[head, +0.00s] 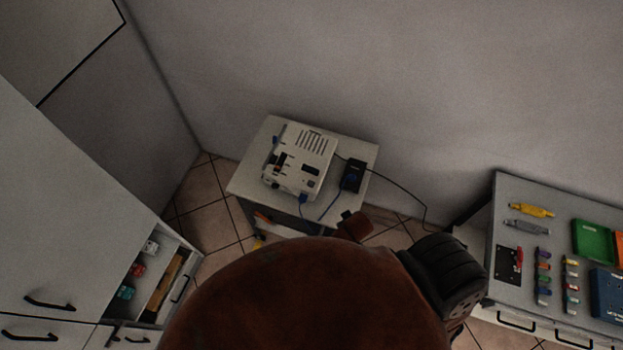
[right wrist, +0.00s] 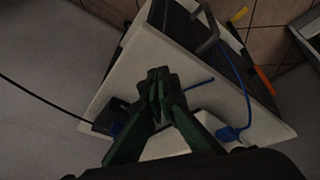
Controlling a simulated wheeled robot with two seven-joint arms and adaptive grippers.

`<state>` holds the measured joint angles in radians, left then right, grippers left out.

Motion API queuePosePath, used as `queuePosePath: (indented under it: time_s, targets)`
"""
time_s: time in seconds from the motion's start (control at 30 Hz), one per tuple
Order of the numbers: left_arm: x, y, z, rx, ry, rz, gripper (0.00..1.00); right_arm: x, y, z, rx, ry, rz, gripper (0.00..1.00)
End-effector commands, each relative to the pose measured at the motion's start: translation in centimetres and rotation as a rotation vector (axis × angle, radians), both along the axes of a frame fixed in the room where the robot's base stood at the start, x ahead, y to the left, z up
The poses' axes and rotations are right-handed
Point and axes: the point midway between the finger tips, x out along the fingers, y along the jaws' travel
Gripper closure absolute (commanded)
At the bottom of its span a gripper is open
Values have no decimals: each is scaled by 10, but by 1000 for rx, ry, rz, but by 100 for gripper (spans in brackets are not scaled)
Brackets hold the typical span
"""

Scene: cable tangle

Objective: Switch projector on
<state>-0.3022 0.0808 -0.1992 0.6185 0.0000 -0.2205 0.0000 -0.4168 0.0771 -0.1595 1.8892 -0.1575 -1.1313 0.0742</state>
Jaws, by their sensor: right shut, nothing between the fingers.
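The white projector (head: 298,160) stands on a small light table (head: 250,177) against the back wall in the head view. A dark box with blue plugs (head: 352,176) sits to its right, with a black cable leading off right. A blue cable (head: 303,200) hangs at the projector's front. In the right wrist view my right gripper (right wrist: 157,76) is shut and empty, above the tabletop. Part of the projector (right wrist: 165,146) shows behind its fingers, and the dark box (right wrist: 110,116) lies left of them. I cannot tell whether the fingers touch anything. No power switch can be made out. My left gripper is not in view.
A grey bench (head: 512,188) at the right holds coloured connectors, a green box (head: 592,240) and a blue box (head: 607,290). White cabinets with an open drawer (head: 165,285) stand at the left. Tiled floor (head: 213,205) shows between.

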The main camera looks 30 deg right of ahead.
Motion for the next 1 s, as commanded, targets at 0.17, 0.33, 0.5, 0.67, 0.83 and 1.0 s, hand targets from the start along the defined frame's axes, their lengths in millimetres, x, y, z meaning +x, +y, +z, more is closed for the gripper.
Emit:
queuePosePath:
  time_s: [0.17, 0.33, 0.5, 0.67, 0.83, 1.0]
  targets:
    - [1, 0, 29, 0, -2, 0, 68, 83, 6, 67, -117, -154, -13, 100]
    - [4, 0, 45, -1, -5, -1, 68, 146, 18, 123, -208, -288, -10, 100]
    - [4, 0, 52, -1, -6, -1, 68, 176, 28, 153, -253, -359, -2, 100]
    - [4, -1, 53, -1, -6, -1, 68, 184, 30, 160, -264, -378, 0, 100]
    - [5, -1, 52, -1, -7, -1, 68, 183, 30, 160, -264, -378, 0, 100]
    - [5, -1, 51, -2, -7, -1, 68, 183, 30, 158, -263, -378, 1, 100]
